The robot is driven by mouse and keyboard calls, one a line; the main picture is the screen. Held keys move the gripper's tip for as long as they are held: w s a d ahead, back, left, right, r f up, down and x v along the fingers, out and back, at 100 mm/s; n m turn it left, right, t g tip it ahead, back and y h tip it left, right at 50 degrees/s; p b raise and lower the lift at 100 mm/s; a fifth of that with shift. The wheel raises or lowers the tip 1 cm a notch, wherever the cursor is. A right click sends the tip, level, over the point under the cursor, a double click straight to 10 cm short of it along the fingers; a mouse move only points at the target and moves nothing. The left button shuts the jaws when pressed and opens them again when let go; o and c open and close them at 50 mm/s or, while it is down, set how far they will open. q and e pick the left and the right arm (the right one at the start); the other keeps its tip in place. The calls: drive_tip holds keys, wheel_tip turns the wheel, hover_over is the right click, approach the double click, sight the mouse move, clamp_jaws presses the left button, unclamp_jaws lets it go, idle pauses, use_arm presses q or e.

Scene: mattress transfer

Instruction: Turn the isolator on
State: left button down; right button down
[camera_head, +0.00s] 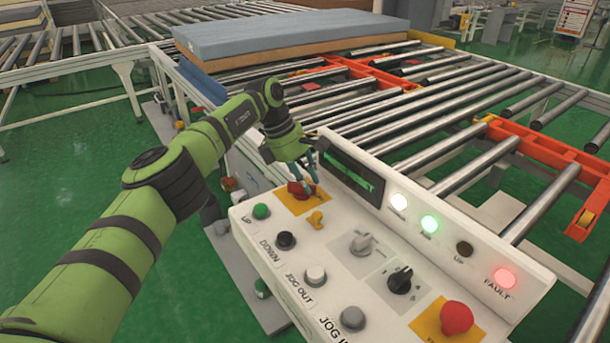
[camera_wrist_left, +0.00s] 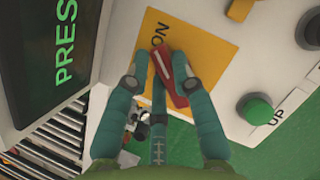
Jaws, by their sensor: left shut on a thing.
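The isolator is a red rotary handle (camera_head: 300,189) on a yellow square plate (camera_head: 291,204) at the far left corner of the white control panel. My left gripper (camera_head: 305,185) reaches down over it from the left. In the left wrist view, my left gripper (camera_wrist_left: 165,85) has its teal fingers shut on the red handle (camera_wrist_left: 176,75), one on each side. The word ON shows on the yellow plate (camera_wrist_left: 205,42) beside the handle. The fingers hide part of the handle. My right gripper is in neither view.
The panel holds a green UP button (camera_head: 262,211), dark DOWN button (camera_head: 286,240), selector knobs and a red mushroom button (camera_head: 456,318). A display (camera_head: 352,172) stands just right of my gripper. White and green lamps and the red FAULT lamp (camera_head: 501,277) are lit. A mattress (camera_head: 290,35) lies on rollers behind.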

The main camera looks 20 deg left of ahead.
sight(297, 182)
use_arm(q)
drive_tip(key=shift+m, duration=0.4)
drive_tip(key=c, duration=1)
unclamp_jaws()
drive_tip(key=shift+c, duration=0.2)
drive_tip(key=shift+r, duration=0.1)
drive_tip(key=v, duration=0.5)
drive_tip(key=shift+r, duration=0.2)
drive_tip(key=shift+v, duration=1.05)
drive_tip(key=shift+f, duration=0.1)
